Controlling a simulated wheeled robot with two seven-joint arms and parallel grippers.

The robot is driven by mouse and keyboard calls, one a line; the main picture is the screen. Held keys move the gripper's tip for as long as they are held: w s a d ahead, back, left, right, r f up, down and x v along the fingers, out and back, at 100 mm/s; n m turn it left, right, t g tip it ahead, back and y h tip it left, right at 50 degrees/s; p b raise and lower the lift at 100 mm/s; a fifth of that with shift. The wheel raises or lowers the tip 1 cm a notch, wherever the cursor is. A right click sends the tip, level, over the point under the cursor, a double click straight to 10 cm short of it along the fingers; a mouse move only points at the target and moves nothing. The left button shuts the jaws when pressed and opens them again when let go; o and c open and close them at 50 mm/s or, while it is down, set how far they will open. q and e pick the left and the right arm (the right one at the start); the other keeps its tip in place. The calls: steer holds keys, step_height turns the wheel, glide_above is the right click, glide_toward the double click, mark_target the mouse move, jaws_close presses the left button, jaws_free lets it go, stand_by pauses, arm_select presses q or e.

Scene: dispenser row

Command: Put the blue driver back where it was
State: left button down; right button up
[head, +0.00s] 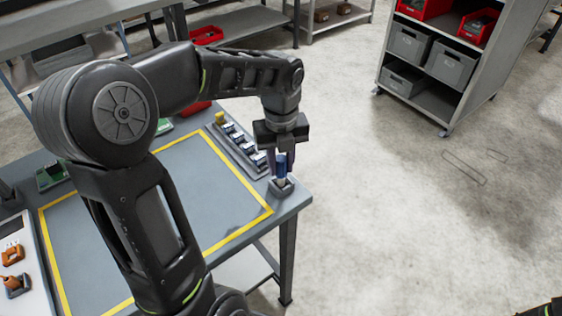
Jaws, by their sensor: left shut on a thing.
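My left gripper (281,154) is above the near right corner of the table, pointing down. It is shut on the blue driver (281,166), which is upright between the fingers. A small dark grey holder (282,189) stands on the table corner directly under the driver. The driver's lower end is at the holder's top; I cannot tell whether it sits inside or just above.
A grey rack (239,147) with a row of several blue-and-white items and a yellow one stands just left of the gripper. The yellow-outlined table area (200,190) is mostly clear. A shelf cart (440,62) with grey and red bins stands at the upper right, across open floor.

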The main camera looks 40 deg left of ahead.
arm_select(q)
steer(key=shift+f+b, duration=0.4)
steer(key=shift+f, duration=0.2)
steer(key=c, duration=1.1)
jaws_free()
steer(key=shift+c, duration=0.2)
steer(key=shift+r, duration=0.1)
